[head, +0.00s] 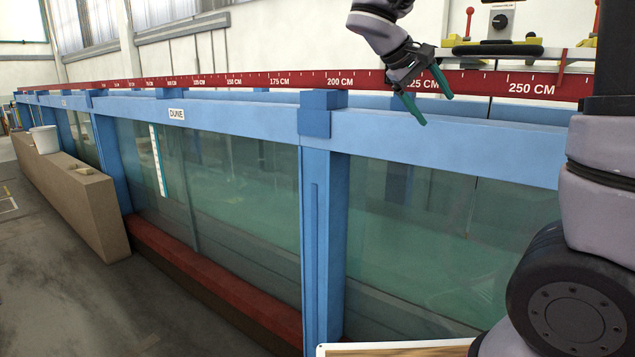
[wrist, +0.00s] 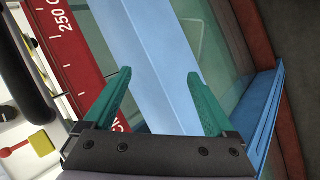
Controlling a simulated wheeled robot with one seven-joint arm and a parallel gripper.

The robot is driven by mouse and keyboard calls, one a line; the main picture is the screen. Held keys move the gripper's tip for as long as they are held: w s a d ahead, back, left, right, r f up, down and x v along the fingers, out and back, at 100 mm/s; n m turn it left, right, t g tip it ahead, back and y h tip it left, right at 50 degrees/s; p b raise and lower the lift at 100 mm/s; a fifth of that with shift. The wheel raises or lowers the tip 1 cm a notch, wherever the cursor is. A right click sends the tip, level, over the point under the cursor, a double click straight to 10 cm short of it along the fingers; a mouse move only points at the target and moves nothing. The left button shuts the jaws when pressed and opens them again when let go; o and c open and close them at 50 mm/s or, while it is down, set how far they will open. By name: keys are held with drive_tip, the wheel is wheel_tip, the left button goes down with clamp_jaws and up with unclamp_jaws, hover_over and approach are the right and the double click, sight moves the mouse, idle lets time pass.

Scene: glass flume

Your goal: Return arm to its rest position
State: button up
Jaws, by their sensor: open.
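My gripper (head: 436,107) has green fingers and hangs from my arm at the upper right of the head view. In that view it appears in front of the red scale rail and the blue top beam of the flume (head: 420,146). In the wrist view my gripper (wrist: 160,88) is open, with its two fingers spread apart and nothing between them. The blue beam (wrist: 150,60) shows behind the gap between the fingers. I cannot tell how far the fingers are from the beam.
The red scale rail (head: 225,82) runs along the flume's top. A carriage with yellow parts and red levers (head: 500,48) sits at the upper right. A white bucket (head: 44,139) stands on a low tan wall (head: 75,200) at left. The grey floor (head: 60,290) there is clear.

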drive_tip(key=s+f+m+t+y, duration=0.2)
drive_tip(key=s+m+t+y, duration=0.2)
drive_tip(key=s+y, duration=0.6)
drive_tip(key=shift+s+a+m, duration=0.35)
drive_tip(key=shift+s+m, duration=0.95)
drive_tip(key=shift+s, duration=2.15)
